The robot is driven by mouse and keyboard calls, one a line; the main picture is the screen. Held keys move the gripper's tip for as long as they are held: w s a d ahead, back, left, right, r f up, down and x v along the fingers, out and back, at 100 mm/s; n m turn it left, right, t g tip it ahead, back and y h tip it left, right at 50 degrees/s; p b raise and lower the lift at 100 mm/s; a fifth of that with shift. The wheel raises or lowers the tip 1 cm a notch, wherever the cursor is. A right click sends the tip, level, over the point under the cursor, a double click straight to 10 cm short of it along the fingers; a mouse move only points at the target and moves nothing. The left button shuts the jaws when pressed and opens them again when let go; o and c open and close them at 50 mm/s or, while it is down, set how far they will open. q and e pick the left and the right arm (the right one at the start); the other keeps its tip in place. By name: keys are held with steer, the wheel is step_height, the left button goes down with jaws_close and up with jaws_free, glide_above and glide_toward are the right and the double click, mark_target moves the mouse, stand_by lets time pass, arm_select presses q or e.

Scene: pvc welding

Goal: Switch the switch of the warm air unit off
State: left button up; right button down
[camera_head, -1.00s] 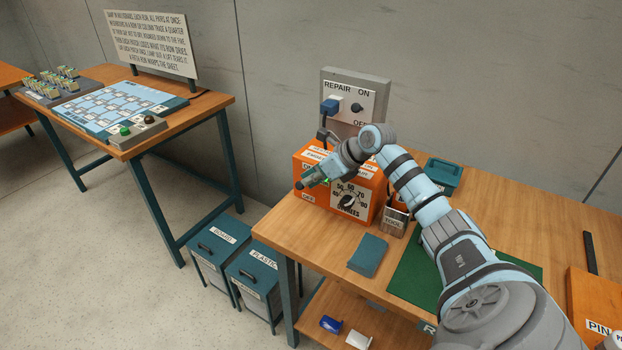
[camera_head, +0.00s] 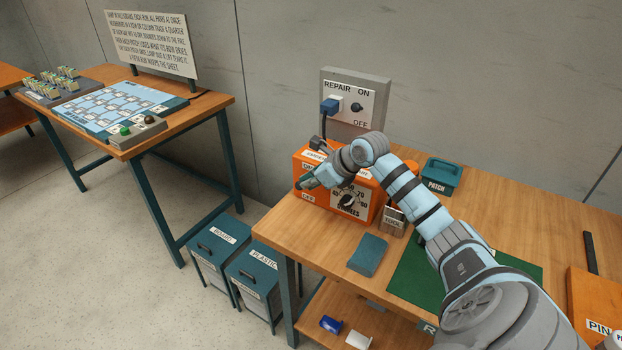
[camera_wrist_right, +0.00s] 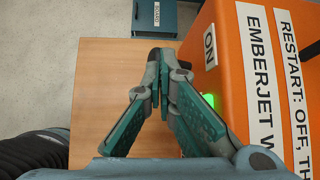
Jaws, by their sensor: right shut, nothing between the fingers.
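The warm air unit is the orange box (camera_head: 323,206) on the wooden bench, with a numbered dial (camera_head: 349,201) on its front and an OFF label (camera_head: 308,197) at its lower left. In the wrist view its orange side (camera_wrist_right: 222,70) carries an ON label (camera_wrist_right: 210,45). A lit green switch (camera_wrist_right: 208,100) there is partly hidden behind my right gripper's finger. My right gripper (camera_head: 302,183) is in front of the unit's left part; in the wrist view its fingertips (camera_wrist_right: 161,56) are together and empty, beside that face. I cannot tell whether it touches the switch. My left gripper is out of view.
A wall panel marked REPAIR, ON and OFF (camera_head: 369,104) holds a blue plug behind the unit. A grey holder (camera_head: 393,221), a blue pad (camera_head: 367,255) and a teal PATCH box (camera_head: 441,178) stand nearby. The bench's front left corner is clear.

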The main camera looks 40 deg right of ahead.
steer(key=shift+a+f, duration=0.1)
steer(key=shift+s+a+f+h+b, duration=0.15)
steer(key=shift+a+f+b, duration=0.25)
steer(key=shift+f+b, duration=0.35)
steer(key=shift+s+a+f+h+b, duration=0.15)
steer(key=shift+a+f+b, duration=0.3)
steer(key=shift+f, duration=0.4)
steer(key=shift+d, duration=0.1)
steer(key=shift+r, duration=0.15)
